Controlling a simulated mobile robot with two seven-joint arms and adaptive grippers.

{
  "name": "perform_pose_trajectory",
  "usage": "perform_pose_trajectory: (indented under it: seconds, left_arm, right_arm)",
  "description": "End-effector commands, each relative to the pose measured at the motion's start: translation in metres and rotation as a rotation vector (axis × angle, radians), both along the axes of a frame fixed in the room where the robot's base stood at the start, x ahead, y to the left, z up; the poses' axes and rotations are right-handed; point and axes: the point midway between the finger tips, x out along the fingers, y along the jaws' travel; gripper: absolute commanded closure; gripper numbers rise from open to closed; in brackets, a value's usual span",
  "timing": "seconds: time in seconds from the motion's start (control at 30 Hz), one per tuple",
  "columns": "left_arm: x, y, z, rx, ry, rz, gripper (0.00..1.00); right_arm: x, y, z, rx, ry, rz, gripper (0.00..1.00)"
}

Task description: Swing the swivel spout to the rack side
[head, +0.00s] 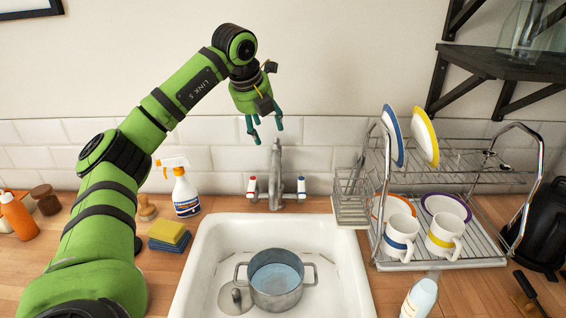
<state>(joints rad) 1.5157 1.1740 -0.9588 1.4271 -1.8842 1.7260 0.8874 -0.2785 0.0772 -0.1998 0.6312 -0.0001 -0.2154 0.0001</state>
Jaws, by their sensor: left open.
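The grey metal swivel spout (276,172) rises between two tap handles, one with a red mark and one with a blue mark, behind the white sink (208,245). It appears roughly centred on the sink, leaning to neither side. My left gripper (268,136) is open and empty, its dark teal fingers pointing down just above and left of the spout's top. I cannot tell whether a fingertip touches it. The two-tier dish rack (455,262) stands right of the sink. My right gripper is not in view.
A grey pot (277,292) with water sits in the sink. A spray bottle (185,192) and sponges (169,238) stand left of it. A wire cutlery basket (352,198) hangs on the rack's left side. A bottle (419,298) stands at the front right.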

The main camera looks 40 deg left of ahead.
Motion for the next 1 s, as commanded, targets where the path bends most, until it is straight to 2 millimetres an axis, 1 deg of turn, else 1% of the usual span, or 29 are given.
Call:
perform_pose_trajectory:
  seconds: [0.03,0.1,0.17,0.3,0.4,0.5,0.63,0.83,1.0]
  left_arm:
    - [0.0,0.0,-0.021,-0.001,0.001,0.0,0.42]
    - [0.0,0.0,-0.032,0.0,0.001,-0.001,0.42]
    - [0.0,0.0,-0.042,0.0,0.001,-0.001,0.42]
    - [0.0,0.0,-0.062,0.0,0.0,-0.002,0.42]
    - [0.0,-0.001,-0.072,-0.001,0.0,-0.003,0.42]
    - [0.0,0.0,-0.075,0.0,0.0,-0.002,0.42]
    - [0.004,0.001,-0.083,0.0,0.003,-0.002,0.42]
    - [0.016,0.004,-0.11,-0.001,0.005,-0.002,0.42]
    - [0.025,0.006,-0.129,-0.001,0.002,-0.002,0.42]
  right_arm:
    - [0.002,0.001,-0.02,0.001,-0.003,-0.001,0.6]
    - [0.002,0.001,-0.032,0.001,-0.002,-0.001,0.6]
    - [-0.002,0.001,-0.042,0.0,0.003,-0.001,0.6]
    - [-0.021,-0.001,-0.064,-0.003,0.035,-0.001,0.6]
    - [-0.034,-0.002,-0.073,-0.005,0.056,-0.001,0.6]
    - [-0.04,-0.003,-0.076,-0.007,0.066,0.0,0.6]
    - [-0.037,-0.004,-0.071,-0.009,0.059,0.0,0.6]
    - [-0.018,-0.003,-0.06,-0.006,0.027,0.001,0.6]
    - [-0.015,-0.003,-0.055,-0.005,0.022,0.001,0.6]
